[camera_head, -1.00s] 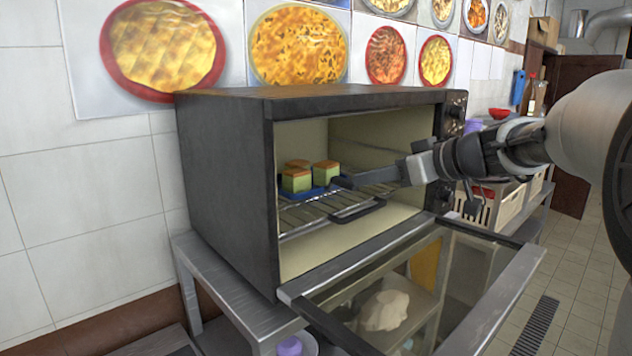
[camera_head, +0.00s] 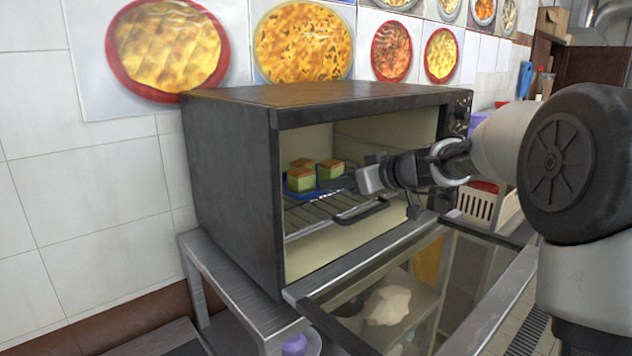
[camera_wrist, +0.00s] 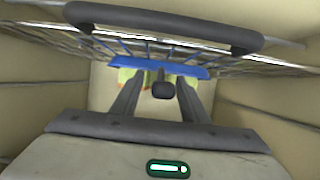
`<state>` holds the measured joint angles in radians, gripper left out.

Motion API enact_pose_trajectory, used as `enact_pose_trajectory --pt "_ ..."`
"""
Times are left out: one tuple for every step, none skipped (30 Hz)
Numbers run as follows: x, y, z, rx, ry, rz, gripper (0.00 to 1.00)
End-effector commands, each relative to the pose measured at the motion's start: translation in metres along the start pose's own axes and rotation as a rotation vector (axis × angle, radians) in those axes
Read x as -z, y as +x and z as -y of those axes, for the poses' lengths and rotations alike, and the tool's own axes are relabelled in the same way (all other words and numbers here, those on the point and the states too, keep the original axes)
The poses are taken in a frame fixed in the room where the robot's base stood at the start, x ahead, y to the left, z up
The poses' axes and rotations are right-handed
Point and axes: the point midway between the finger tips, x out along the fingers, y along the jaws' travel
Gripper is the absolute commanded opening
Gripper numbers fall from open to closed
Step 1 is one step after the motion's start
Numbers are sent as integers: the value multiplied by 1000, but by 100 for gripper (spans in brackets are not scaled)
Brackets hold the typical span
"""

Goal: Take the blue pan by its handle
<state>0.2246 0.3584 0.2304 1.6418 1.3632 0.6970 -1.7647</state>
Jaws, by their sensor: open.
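The blue pan (camera_head: 318,192) sits on the wire rack inside the open oven and holds several green cubes with orange-brown tops (camera_head: 301,179). Its blue edge (camera_wrist: 190,70) also shows in the wrist view. The dark pan handle (camera_wrist: 162,91) points toward my wrist and shows between my two fingers. My gripper (camera_head: 338,184) is inside the oven opening at the handle side of the pan. In the wrist view my gripper (camera_wrist: 158,82) is open, with a finger on either side of the handle and visible gaps. In the head view my fingers largely hide the handle.
The oven (camera_head: 232,190) stands on a metal table (camera_head: 232,290), its glass door (camera_head: 465,265) folded down below my arm. The wire rack has a dark curved front handle (camera_head: 362,213), which also shows close by in the wrist view (camera_wrist: 165,22). The oven walls enclose my gripper.

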Motion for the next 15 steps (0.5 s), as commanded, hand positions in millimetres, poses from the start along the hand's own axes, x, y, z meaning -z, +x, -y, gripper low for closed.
enact_pose_trajectory --pt "0 0 0 0 0 0 41" --pt "0 0 0 0 0 0 41" --pt "0 0 0 0 0 0 41" --pt "0 0 0 0 0 0 39" --pt "0 0 0 0 0 0 34" --pt "0 0 0 0 0 0 27" --pt "0 0 0 0 0 0 22" --pt "0 0 0 0 0 0 17" --pt "0 0 0 0 0 0 10" --pt "0 0 0 0 0 0 5" --pt "0 0 0 0 0 0 0" --pt "0 0 0 0 0 0 0" --pt "0 0 0 0 0 0 0" --pt "0 0 0 0 0 0 0" --pt "1 -1 0 0 0 -2 0"
